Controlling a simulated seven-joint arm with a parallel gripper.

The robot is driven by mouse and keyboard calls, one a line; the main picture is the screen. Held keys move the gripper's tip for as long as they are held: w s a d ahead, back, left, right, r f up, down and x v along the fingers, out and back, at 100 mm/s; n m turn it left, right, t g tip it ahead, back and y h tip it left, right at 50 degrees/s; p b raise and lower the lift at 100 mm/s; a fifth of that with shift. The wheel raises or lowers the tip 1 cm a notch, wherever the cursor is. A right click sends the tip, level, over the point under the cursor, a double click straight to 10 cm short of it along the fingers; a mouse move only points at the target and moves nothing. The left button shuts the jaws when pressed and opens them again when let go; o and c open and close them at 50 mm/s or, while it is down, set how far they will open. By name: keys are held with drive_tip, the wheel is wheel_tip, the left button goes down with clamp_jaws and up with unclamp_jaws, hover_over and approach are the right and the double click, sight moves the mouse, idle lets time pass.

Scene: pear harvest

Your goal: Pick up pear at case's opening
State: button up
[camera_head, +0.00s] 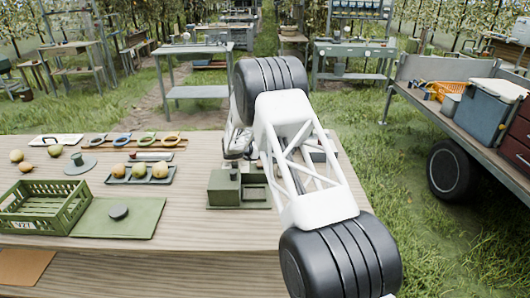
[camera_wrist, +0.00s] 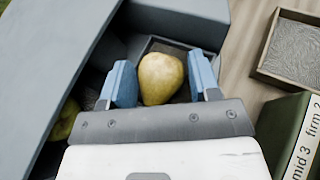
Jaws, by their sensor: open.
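A yellow-green pear (camera_wrist: 161,79) sits at the opening of a grey case (camera_wrist: 170,22) in the wrist view. My gripper (camera_wrist: 160,68) is open, with one blue finger on each side of the pear. The gaps between fingers and pear look small; whether they touch is unclear. A second pear (camera_wrist: 65,121) shows partly at the left, deeper inside the case. In the head view my arm hides the pear and most of the case.
A green block with white labels (camera_wrist: 297,135) and a shallow tray (camera_wrist: 291,48) are close on the right in the wrist view. On the wooden table, the head view shows a green crate (camera_head: 42,207), a green mat (camera_head: 137,220) and a dark tray of pears (camera_head: 115,180) at left.

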drive_tip(key=c, duration=0.6)
drive_tip(key=shift+r, duration=5)
